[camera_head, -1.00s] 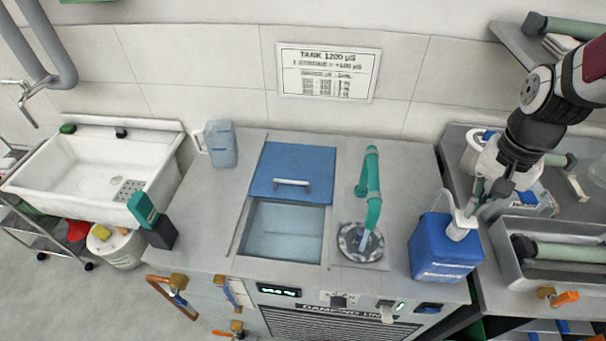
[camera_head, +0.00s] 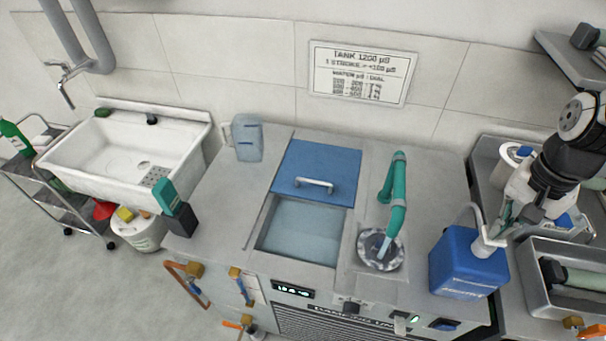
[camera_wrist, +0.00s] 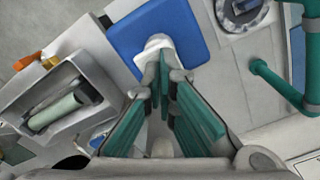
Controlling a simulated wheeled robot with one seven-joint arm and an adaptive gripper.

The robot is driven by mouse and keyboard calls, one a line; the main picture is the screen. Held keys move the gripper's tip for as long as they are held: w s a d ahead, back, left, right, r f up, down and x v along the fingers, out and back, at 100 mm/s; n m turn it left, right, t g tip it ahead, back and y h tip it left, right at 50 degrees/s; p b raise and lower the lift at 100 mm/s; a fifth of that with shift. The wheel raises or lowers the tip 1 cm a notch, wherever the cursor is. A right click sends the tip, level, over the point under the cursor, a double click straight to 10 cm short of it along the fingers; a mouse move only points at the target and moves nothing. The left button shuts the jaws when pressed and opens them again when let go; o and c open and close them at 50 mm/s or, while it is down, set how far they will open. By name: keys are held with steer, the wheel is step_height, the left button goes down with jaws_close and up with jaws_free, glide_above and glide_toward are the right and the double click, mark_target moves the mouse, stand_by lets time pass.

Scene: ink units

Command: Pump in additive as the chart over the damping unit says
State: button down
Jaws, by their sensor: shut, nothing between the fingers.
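The chart (camera_head: 360,73) on the wall reads "TANK 1200 µS" and "1 STROKE = +100 µS"; its small rows are unreadable. The damping unit (camera_head: 222,225) has a blue lid (camera_head: 318,170) over the back of its tank, with pale liquid (camera_head: 300,232) showing in front. The blue additive jug (camera_head: 465,268) stands upright at its right end, with a white pump head (camera_head: 487,245) on top. My gripper (camera_head: 503,217) is shut and empty at the pump head. In the wrist view, my fingertips (camera_wrist: 165,62) overlap the pump head on the jug (camera_wrist: 190,32); contact is unclear.
A teal tap (camera_head: 395,190) stands over a round drain (camera_head: 380,250) left of the jug. A translucent canister (camera_head: 247,138) stands at the unit's back left. A metal tray with a roller (camera_head: 575,275) lies to the right. A white sink (camera_head: 125,150) is at far left.

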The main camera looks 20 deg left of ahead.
steer(key=shift+f+b, duration=0.3)
steer(key=shift+f, duration=0.65)
steer(key=shift+r, duration=0.1)
steer(key=shift+r+p, duration=0.9)
steer(key=shift+r, duration=0.7)
step_height(320, 180, up, 6)
steer(key=p, duration=0.2)
steer(key=shift+r, duration=0.15)
